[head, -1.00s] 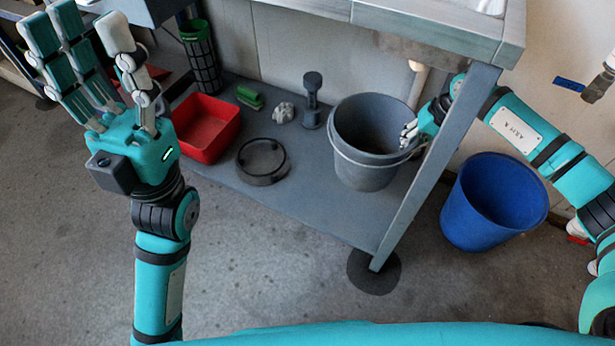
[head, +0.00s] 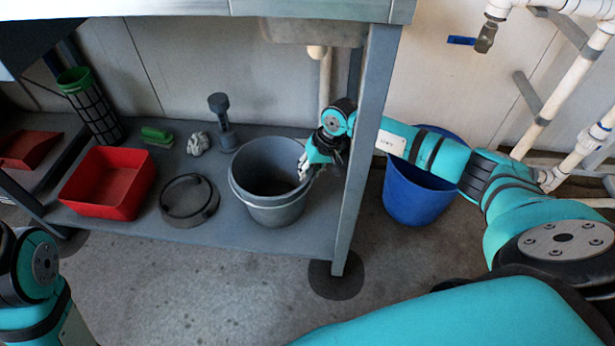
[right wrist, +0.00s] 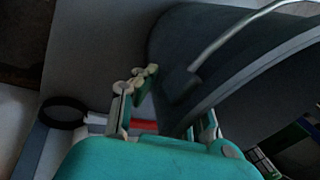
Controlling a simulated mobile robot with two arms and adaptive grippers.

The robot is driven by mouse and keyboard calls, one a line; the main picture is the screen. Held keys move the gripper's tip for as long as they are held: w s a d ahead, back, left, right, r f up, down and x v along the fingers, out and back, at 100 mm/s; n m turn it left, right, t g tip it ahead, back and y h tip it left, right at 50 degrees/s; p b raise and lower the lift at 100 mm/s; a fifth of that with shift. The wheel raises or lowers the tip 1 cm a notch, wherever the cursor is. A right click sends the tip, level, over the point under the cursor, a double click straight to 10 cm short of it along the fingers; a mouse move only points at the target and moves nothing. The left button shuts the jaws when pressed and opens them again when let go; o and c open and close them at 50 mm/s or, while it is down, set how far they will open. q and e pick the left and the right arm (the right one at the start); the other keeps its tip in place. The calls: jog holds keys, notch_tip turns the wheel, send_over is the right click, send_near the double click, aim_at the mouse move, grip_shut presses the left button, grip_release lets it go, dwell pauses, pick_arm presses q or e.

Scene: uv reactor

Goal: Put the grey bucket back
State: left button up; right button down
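The grey bucket (head: 272,182) stands upright on the lower shelf under the bench, close to the right table leg, with its open top up. My right gripper (head: 307,166) is at the right side of its rim, its pale fingers touching or very near it. In the right wrist view, the fingers (right wrist: 170,95) are spread around the dark bucket's (right wrist: 225,50) edge, with the wire handle beyond. Whether they press on the wall is too dark to tell. My left gripper is out of view; only part of that arm shows at lower left.
On the shelf (head: 140,222) are a red tray (head: 85,205), a dark ring-shaped item (head: 189,218), a green brush (head: 157,136), a crumpled cloth (head: 198,143) and a dark plunger-like item (head: 221,115).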

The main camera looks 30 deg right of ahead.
jog(key=shift+r, duration=0.15)
jog(key=shift+f, duration=0.25)
jog(key=c, duration=1.8)
grip_release()
jog(key=shift+c, duration=0.2)
jog(key=o, duration=0.4)
jog(key=shift+c, duration=0.2)
jog(key=shift+r, duration=0.1)
